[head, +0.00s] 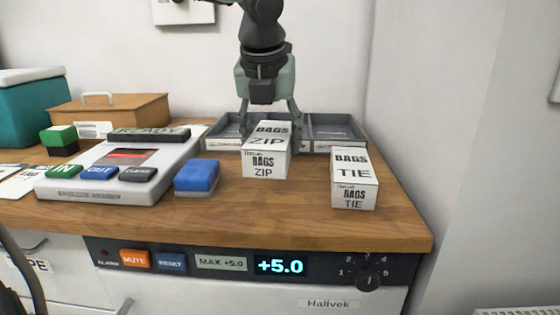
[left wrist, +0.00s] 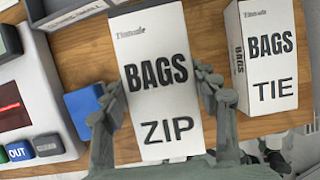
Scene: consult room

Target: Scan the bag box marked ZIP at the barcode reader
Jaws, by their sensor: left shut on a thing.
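The white bag box marked ZIP (head: 264,165) is near the middle of the counter, just in front of the grey tray. My left gripper (head: 270,117) comes down from above, shut on this box with a finger on each side. In the left wrist view the ZIP box (left wrist: 162,80) is upright between the fingertips (left wrist: 160,95). I cannot tell whether its base touches the counter. The barcode reader (head: 110,185) is to the left, with a dark red window, a READY display and buttons. My right gripper is not in view.
A second white box marked TIE (head: 354,190) stands to the right. A blue block (head: 197,177) lies between the reader and the ZIP box. The grey divided tray (head: 335,132) is behind. A wooden box (head: 115,110) and teal bin (head: 35,105) are back left. The front centre is clear.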

